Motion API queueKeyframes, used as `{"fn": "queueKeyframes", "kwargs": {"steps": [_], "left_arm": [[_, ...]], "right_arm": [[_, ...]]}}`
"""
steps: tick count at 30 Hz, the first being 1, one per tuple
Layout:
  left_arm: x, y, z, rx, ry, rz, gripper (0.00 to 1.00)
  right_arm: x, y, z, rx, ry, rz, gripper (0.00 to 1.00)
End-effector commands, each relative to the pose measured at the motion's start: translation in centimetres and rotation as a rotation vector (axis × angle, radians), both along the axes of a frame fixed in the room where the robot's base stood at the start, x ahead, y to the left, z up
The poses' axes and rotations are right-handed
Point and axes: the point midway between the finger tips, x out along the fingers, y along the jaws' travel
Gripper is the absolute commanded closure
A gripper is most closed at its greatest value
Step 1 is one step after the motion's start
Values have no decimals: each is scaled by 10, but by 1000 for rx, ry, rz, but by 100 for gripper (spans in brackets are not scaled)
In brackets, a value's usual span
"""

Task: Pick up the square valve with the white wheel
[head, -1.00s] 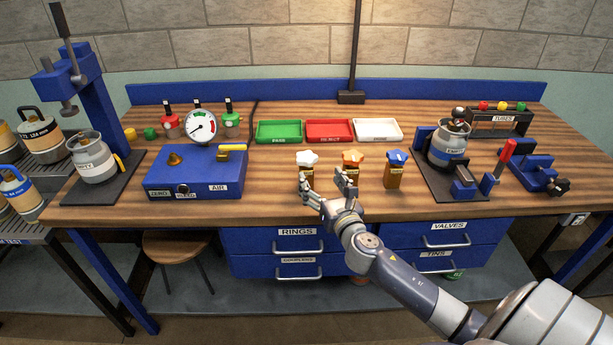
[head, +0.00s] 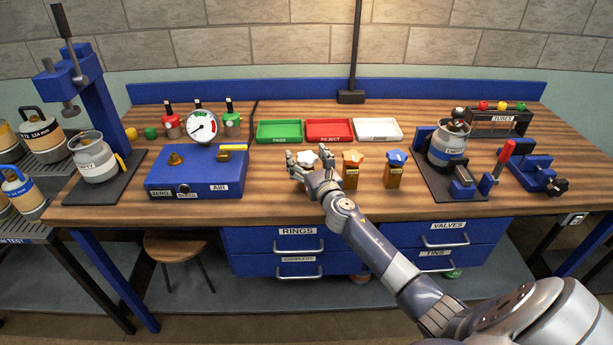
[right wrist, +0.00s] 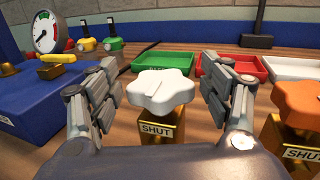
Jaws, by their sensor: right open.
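The square valve with the white wheel (right wrist: 160,90) stands upright on the bench; its brass body carries a "SHUT" label in the right wrist view. In the head view its white wheel (head: 307,157) shows just behind my right gripper, which hides most of the body. My right gripper (head: 302,164) is open, reaching in from the front. In the right wrist view its fingers (right wrist: 165,92) stand on either side of the white wheel, with gaps on both sides. My left gripper is not in view.
A valve with an orange wheel (head: 352,170) stands close on the right, then one with a blue wheel (head: 395,170). A blue air box (head: 195,180) is on the left. Green (head: 279,131), red (head: 330,131) and white (head: 378,130) trays lie behind.

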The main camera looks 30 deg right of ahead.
Motion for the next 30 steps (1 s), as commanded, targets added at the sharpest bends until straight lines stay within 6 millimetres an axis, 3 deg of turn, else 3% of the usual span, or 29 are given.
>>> {"fn": "queueKeyframes", "kwargs": {"steps": [9,18,30], "left_arm": [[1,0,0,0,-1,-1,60],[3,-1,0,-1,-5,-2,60],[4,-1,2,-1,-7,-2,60]], "right_arm": [[4,-1,0,1,1,0,30],[4,-1,-1,1,1,0,98],[4,-1,5,-1,-3,1,100]]}}
